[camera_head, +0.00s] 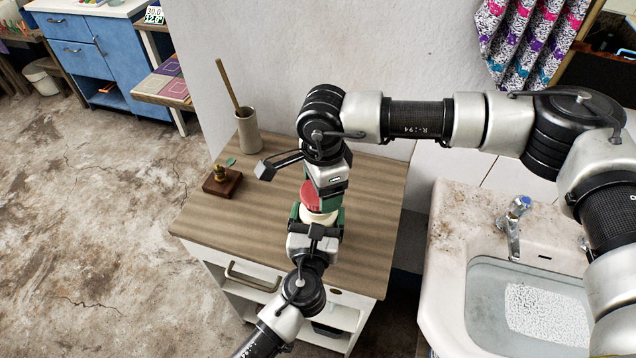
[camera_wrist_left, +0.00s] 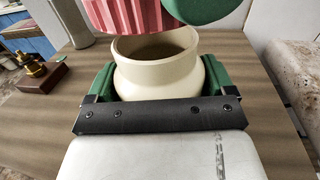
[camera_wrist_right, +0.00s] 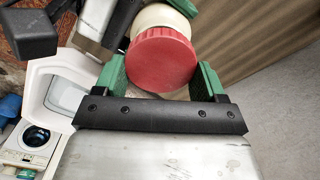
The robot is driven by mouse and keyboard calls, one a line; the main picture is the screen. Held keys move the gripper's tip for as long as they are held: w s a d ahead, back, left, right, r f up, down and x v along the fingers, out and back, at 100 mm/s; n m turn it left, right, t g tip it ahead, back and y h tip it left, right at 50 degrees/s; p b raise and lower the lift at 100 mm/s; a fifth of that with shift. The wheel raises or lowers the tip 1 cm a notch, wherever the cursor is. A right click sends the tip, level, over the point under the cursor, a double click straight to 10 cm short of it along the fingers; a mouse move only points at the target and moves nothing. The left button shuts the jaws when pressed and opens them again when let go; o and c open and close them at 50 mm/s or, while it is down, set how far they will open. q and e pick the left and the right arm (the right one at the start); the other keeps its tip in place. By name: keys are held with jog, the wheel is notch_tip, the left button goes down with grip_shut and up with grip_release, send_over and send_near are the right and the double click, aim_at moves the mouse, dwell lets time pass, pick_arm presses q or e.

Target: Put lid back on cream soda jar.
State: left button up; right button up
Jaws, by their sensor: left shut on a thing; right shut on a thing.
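The cream-coloured jar (camera_wrist_left: 158,78) stands upright in the left wrist view with its mouth open. My left gripper (camera_wrist_left: 155,84) is shut around the jar's body, one green finger on each side. The ribbed red lid (camera_wrist_right: 162,60) is between the fingers of my right gripper (camera_wrist_right: 162,80), which is shut on it. In the left wrist view the lid (camera_wrist_left: 122,14) is above the jar's mouth, apart from it and offset a little to the left. In the head view the lid (camera_head: 311,194) shows between the two grippers, and the jar is partly hidden.
On the wooden counter (camera_head: 370,215), a beige pot (camera_head: 247,132) with a stick stands at the back. A dark wooden block (camera_head: 222,183) with a small brass piece sits at the left. A sink (camera_head: 445,280) with a tap (camera_head: 513,225) is at the right. The counter's right side is clear.

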aim_at(318, 218)
jog(key=shift+f, duration=0.8)
jog(key=shift+f, duration=0.6)
